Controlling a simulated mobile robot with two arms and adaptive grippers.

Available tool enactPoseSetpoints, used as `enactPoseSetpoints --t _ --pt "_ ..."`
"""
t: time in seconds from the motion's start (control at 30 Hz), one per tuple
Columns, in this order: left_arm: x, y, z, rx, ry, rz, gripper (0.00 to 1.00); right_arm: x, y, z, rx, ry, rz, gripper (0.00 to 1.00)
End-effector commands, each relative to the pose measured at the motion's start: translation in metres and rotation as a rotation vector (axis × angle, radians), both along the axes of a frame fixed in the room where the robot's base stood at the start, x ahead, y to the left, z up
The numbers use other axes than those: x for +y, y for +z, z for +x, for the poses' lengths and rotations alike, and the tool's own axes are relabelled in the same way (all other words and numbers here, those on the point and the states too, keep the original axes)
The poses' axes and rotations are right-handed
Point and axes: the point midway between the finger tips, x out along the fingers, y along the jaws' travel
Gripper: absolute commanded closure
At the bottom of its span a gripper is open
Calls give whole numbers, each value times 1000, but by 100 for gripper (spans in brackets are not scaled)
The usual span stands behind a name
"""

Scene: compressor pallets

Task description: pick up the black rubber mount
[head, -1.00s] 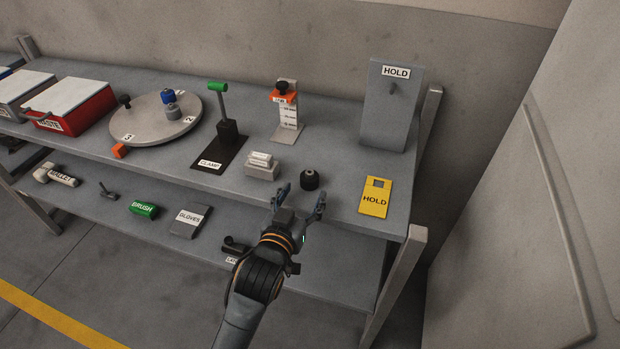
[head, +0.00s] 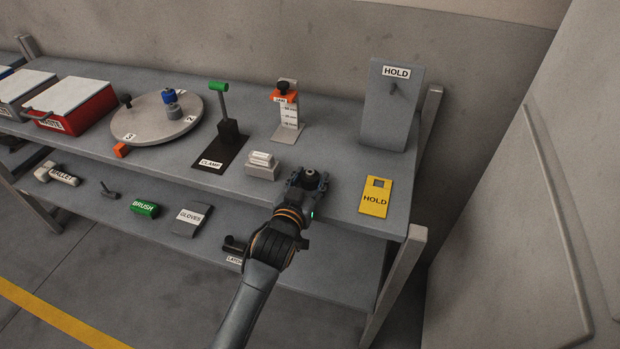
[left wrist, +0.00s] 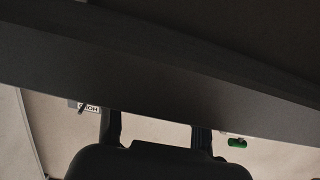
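The black rubber mount (head: 309,181) is a small dark cylinder with a lighter top, near the front edge of the grey bench top. My left gripper (head: 309,183) is at the mount, with one finger on each side, closed in against it. The fingers hide much of its sides. A small green light shows on this gripper. In the left wrist view the two fingers (left wrist: 155,132) stand apart; the mount itself cannot be made out there. My right gripper is in neither view.
A yellow HOLD plate (head: 376,197) lies to the right of the mount, and a small grey block with white labels (head: 262,168) to the left. The black CLAMP base (head: 219,152) and a grey stand with an orange part (head: 288,118) are farther back. Bench between mount and HOLD plate is clear.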

Motion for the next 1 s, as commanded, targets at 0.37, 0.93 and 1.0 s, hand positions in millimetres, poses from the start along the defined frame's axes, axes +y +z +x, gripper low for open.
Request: enactPoseSetpoints --t 0.37,0.93,1.0 --pt "0 0 0 0 0 0 94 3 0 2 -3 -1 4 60" --pt "16 59 -16 -4 1 1 94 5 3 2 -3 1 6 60" --pt "23 72 -24 -5 0 -1 94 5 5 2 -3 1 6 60"
